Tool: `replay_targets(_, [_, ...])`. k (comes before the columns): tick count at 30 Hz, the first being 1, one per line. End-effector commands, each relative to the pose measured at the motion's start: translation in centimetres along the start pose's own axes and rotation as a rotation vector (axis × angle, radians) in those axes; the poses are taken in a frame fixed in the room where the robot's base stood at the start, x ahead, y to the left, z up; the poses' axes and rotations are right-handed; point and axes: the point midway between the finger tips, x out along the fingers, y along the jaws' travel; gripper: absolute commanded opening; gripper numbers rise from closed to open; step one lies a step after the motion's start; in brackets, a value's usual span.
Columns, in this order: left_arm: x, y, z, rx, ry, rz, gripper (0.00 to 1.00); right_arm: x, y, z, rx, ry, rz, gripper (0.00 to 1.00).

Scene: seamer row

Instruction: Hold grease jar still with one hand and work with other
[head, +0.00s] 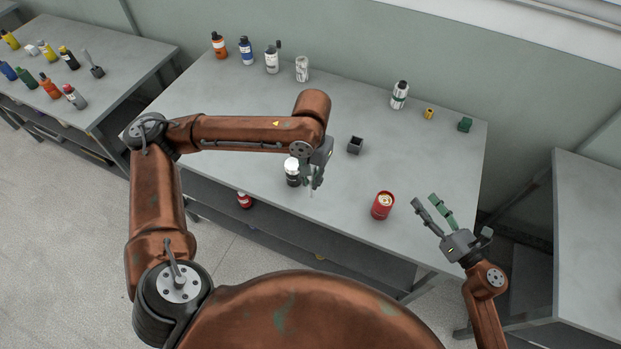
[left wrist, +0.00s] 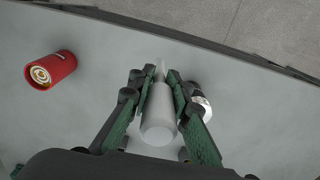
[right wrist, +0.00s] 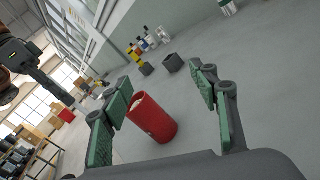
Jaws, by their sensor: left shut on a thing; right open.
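The red jar (head: 383,207), open-topped with pale content, stands upright on the table. I take it as the grease jar. It also shows in the left wrist view (left wrist: 58,70) and the right wrist view (right wrist: 153,120). My left gripper (head: 318,178) is shut on a pale grey cylindrical tool with a thin tip (left wrist: 159,125), over the table left of the jar. My right gripper (head: 426,199) is open and empty, right of the jar and apart from it. In the right wrist view the jar appears between its fingers (right wrist: 162,80), farther off.
A dark bottle with a white cap (head: 292,171) stands close beside my left gripper. A dark open box (head: 355,146) stands behind the jar. Several bottles line the back edge, with a yellow piece (head: 429,113) and a green block (head: 465,124) at back right. The table's middle left is clear.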

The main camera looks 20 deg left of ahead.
Motion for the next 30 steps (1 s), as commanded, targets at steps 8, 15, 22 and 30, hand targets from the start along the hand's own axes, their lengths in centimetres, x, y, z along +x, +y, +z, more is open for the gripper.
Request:
replay_targets(8, [0.0,0.0,0.0,0.0,0.0,0.0,0.0,-0.6,1.4,-6.3,-0.395,0.288,0.255,0.55])
replay_targets(15, [-0.1,0.0,0.0,0.0,0.0,0.0,0.0,-1.0,1.5,-8.1,-0.477,0.357,0.324,0.55])
replay_targets(22, [-0.3,0.0,0.0,0.0,0.001,0.0,0.0,1.3,2.1,-9.0,-0.476,0.355,0.326,0.55])
replay_targets(30, [0.1,0.0,0.0,0.0,0.0,0.0,0.0,4.7,2.9,-10.7,-0.476,0.354,0.325,0.55])
